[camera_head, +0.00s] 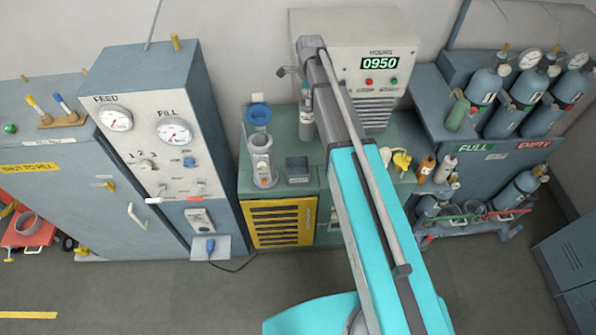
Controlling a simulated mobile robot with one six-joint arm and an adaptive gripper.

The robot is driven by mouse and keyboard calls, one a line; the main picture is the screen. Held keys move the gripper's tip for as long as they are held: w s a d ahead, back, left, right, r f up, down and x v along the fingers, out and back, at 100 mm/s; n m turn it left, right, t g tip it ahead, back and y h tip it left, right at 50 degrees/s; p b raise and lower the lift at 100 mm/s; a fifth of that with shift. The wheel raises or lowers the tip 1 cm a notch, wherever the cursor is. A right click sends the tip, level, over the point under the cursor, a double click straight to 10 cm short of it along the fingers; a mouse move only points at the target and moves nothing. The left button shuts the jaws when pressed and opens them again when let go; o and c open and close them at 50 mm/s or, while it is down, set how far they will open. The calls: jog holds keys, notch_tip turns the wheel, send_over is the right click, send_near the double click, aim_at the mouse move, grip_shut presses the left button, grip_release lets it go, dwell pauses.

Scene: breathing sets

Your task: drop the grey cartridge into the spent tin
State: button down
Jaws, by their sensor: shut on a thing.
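My arm reaches from the bottom of the view to the back of the green bench, and my gripper (306,88) is at its far end. The gripper is small and partly hidden by the arm. It is shut on a grey cartridge (306,127), an upright cylinder hanging below it, in front of the white cabinet. A small dark grey open box (298,178), which looks like the spent tin, sits on the bench below and slightly left of the cartridge. No label on it is readable. The cartridge is apart from the box.
The white cabinet (345,30) showing 0950 is behind. Yellow fittings (401,160) and an orange bottle (426,168) are right of my arm. A gauge panel (165,150) bounds the left.

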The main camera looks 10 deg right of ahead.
aim_at(303, 139)
jog(key=shift+f, duration=0.15)
jog(key=shift+a+f+n+b, duration=0.1)
jog(key=shift+f+n+b, duration=0.6)
jog(key=shift+f+b, duration=0.25)
jog(key=f+n+b, duration=0.4)
jog(key=b, duration=0.1)
jog(key=a+f+n+b, duration=0.1)
jog(key=f+n+b, duration=0.3)
jog(key=f, duration=0.1)
jog(key=f+n+b, duration=0.4)
jog(key=f+b, duration=0.1)
jog(key=shift+w+a+f+n+b, duration=0.1)
jog(key=shift+a+f+n+b, duration=0.05)
jog(key=shift+n+b, duration=0.15)
notch_tip(303, 139, down, 3)
jog(key=n+b, duration=0.2)
jog(key=shift+a+n+b, duration=0.15)
jog(key=shift+n+b, duration=0.2)
jog(key=shift+n, duration=0.05)
jog(key=shift+f+n+b, duration=0.15)
jog(key=shift+n+b, duration=0.3)
jog(key=shift+n, duration=0.05)
jog(key=shift+s, duration=0.3)
jog(key=shift+s+f+b, duration=0.15)
jog(key=shift+b, duration=0.15)
